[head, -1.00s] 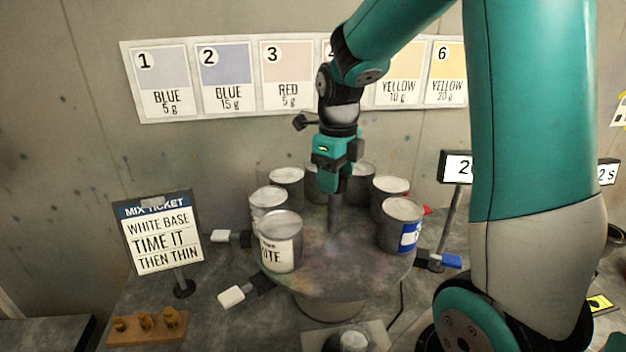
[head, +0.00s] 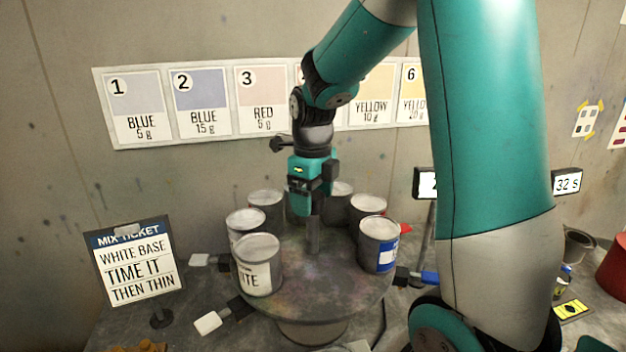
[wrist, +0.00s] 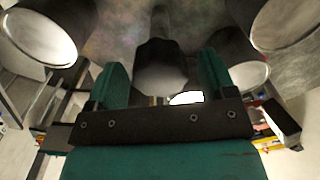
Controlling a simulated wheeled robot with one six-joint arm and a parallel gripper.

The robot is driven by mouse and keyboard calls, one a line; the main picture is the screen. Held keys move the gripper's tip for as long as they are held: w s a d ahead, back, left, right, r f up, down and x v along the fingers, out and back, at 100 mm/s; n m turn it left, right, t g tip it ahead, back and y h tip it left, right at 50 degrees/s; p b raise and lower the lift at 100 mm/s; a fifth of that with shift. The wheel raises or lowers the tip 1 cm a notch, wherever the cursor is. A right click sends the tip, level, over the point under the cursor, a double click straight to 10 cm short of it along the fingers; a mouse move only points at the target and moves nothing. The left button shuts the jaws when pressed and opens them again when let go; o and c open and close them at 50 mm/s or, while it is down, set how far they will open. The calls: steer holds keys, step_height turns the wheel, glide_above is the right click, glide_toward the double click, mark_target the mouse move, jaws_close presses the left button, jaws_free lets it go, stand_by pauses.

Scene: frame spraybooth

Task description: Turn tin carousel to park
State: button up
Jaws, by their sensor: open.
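The tin carousel (head: 335,282) is a round grey turntable with several lidded tins around its rim. A white-labelled tin (head: 258,265) stands at its front left and a blue-labelled tin (head: 378,245) at its right. A grey post (head: 313,236) rises from its middle; its blunt top shows in the wrist view (wrist: 160,65). My gripper (head: 313,200) points down over the post. In the wrist view my gripper (wrist: 162,88) is open, with the post's end showing between its two green fingers and gaps on both sides. No park mark is readable.
A mix ticket sign (head: 135,262) stands at the left. White-ended handles (head: 208,321) and a blue-ended one (head: 430,277) stick out around the turntable. Small displays (head: 567,182) stand at the right. The wall with colour cards is close behind.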

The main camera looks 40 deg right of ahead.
step_height(320, 180, up, 17)
steer(key=b, duration=0.2)
steer(key=shift+r, duration=0.15)
stand_by(0.5)
